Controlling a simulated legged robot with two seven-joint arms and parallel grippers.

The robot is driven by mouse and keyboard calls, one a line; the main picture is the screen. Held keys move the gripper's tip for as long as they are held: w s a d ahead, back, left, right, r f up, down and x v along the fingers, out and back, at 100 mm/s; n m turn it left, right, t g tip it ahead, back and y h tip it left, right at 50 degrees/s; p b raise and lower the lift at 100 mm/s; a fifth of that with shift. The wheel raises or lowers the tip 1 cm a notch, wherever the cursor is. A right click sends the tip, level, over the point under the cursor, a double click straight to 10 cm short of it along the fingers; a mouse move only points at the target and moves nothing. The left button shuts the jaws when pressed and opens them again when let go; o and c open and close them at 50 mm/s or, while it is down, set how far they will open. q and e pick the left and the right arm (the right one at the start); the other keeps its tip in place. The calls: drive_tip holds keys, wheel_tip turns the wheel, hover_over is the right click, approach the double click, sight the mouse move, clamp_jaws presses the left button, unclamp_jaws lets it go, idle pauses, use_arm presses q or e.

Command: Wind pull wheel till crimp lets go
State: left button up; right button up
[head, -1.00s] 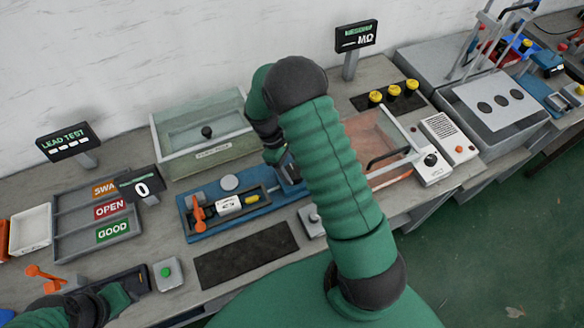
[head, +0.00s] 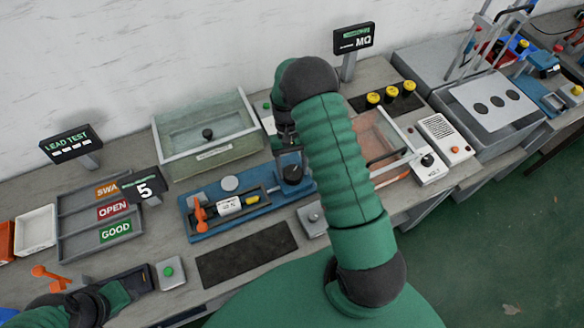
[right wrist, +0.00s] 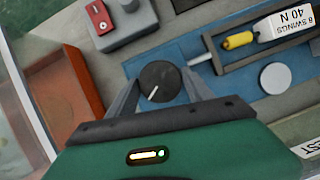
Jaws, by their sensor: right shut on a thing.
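The pull wheel (head: 292,174) is a dark round knob at the right end of the blue pull rig (head: 215,226). In the right wrist view the wheel (right wrist: 160,82) has a white pointer line and sits between the fingers of my right gripper (right wrist: 158,88), which is shut on it. A rod runs from the wheel side to the yellow crimp (head: 252,199), which also shows in the right wrist view (right wrist: 238,41) beside a white block (right wrist: 297,25) marked 40 N. The counter display (head: 144,187) reads 5. My left gripper (head: 128,284) is low at the left, its fingers unclear.
A glass-lidded box (head: 207,135) stands behind the rig. A sorting tray (head: 75,240) with SWA, OPEN and GOOD labels is at the left. A dark mat (head: 246,254) lies in front, clear. A green button box (head: 170,273) is beside my left arm.

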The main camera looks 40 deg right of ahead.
drive_tip(key=m, duration=0.2)
drive_tip(key=m+t+y, duration=0.1)
drive_tip(key=m, duration=0.2)
drive_tip(key=shift+w+d+r+m+t+p, duration=0.1)
drive_tip(key=shift+d+m+t+p, duration=0.2)
drive_tip(key=shift+p, duration=0.1)
drive_tip(key=m+t, duration=0.1)
drive_tip(key=m, duration=0.1)
drive_tip(key=m+y, duration=0.1)
drive_tip(key=m, duration=0.2)
drive_tip(key=shift+t+p, duration=0.4)
drive_tip(key=o, duration=1.1)
drive_tip(key=shift+o, duration=1.3)
drive_tip(key=shift+f, duration=0.2)
drive_tip(key=shift+s+r, duration=0.1)
drive_tip(key=shift+s, duration=0.1)
